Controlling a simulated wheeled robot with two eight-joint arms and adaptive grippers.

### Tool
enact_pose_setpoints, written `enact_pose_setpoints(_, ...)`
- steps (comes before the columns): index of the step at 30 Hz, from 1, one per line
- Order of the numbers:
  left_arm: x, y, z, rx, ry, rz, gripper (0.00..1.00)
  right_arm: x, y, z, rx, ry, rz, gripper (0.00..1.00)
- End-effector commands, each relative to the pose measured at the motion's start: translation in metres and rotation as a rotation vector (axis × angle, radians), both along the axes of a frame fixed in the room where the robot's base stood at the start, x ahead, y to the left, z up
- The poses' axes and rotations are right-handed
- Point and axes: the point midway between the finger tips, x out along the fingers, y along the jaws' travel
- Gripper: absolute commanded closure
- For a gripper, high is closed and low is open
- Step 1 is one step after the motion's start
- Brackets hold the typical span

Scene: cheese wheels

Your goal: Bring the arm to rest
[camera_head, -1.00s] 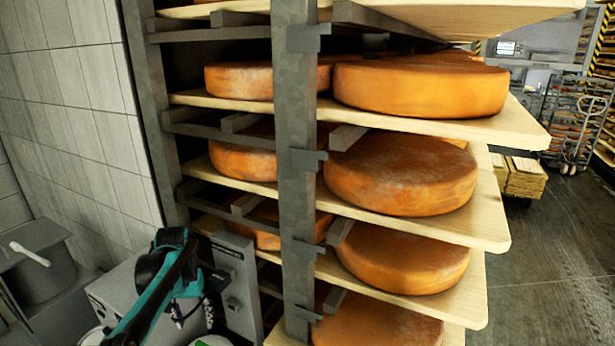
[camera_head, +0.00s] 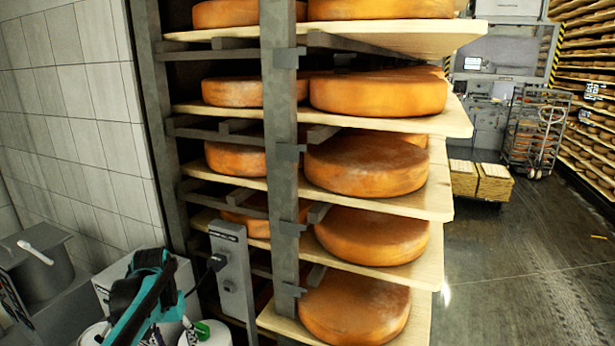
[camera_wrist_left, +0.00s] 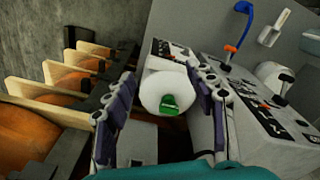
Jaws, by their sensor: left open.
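My left arm (camera_head: 150,290), teal and black, reaches in at the lower left of the head view, in front of grey equipment; its fingertips cannot be made out there. In the left wrist view my left gripper (camera_wrist_left: 162,95) has its two dark fingers spread apart, with nothing held. A white round container with a green piece on it (camera_wrist_left: 165,92) shows beyond and between the fingers. I cannot tell how far it is from them. My right gripper is in neither view.
A metal rack post (camera_head: 280,150) and wooden shelves (camera_head: 440,190) with orange cheese wheels (camera_head: 365,163) stand close to the arm's right. A grey control box (camera_head: 233,280) is beside it. A tiled wall is at left. Open floor (camera_head: 530,260) lies right, with a cart (camera_head: 537,130) farther back.

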Motion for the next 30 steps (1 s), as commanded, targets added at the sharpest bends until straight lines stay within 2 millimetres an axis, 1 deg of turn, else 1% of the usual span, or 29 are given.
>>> enact_pose_setpoints(8,-0.018,-0.022,0.008,0.015,-0.062,-0.015,0.44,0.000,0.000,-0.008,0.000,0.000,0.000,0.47)
enact_pose_setpoints(14,-0.041,-0.045,0.013,0.031,-0.137,-0.031,0.44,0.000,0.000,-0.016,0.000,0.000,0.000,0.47)
enact_pose_setpoints(17,-0.059,-0.061,0.013,0.038,-0.188,-0.042,0.44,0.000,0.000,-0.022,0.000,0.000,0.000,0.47)
enact_pose_setpoints(20,-0.083,-0.080,0.010,0.045,-0.258,-0.057,0.44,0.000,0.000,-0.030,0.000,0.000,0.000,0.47)
enact_pose_setpoints(24,-0.122,-0.107,-0.005,0.049,-0.375,-0.081,0.44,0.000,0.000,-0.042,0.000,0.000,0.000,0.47)
enact_pose_setpoints(27,-0.146,-0.123,-0.019,0.047,-0.455,-0.096,0.44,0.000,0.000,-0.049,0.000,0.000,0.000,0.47)
enact_pose_setpoints(30,-0.164,-0.134,-0.034,0.041,-0.519,-0.107,0.44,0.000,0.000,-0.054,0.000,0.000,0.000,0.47)
